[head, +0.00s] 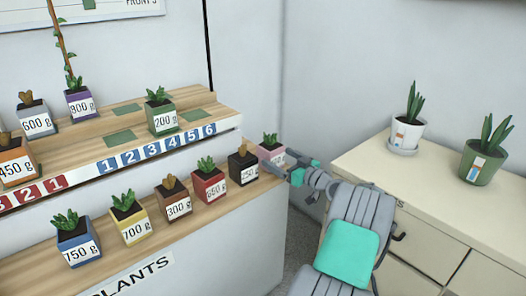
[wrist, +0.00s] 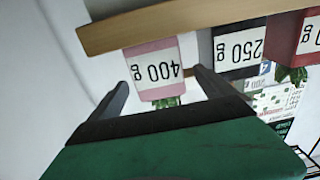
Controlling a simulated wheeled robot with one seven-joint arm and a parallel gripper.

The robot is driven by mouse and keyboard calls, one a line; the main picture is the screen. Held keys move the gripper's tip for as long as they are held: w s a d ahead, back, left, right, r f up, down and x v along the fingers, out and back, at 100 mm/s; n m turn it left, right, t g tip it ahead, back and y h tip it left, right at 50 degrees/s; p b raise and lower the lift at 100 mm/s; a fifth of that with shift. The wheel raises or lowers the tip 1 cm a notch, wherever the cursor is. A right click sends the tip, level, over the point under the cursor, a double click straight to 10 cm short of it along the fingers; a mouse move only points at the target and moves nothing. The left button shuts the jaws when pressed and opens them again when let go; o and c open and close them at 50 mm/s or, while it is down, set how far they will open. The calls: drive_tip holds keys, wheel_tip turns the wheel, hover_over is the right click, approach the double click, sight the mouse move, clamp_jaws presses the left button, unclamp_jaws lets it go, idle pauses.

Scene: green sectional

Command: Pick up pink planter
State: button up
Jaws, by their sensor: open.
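The pink planter (head: 270,150) stands at the right end of the lower wooden shelf, with a small green plant in it. In the wrist view the pink planter (wrist: 151,64) appears upside down with a label reading 400 g. My gripper (head: 286,168) reaches the shelf end from the right and partly covers the planter in the head view. In the wrist view my gripper (wrist: 160,82) is open, one finger toward each side of the planter. The right finger is near the gap between the pink and black planters. I cannot tell whether either finger touches it.
The black 250 g planter (head: 243,165) stands close to the left of the pink one. A red planter (head: 208,187) and several others continue along the lower shelf (head: 216,212). An upper shelf (head: 200,104) rises behind. A cream cabinet (head: 360,165) with two potted plants stands right.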

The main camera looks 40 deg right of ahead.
drive_tip(key=w, duration=0.5)
drive_tip(key=w+b, duration=0.1)
drive_tip(key=w, duration=0.2)
drive_tip(key=shift+w+a+f, duration=0.1)
drive_tip(key=shift+f, duration=0.2)
drive_tip(key=shift+r, duration=0.1)
drive_tip(key=c, duration=1.9)
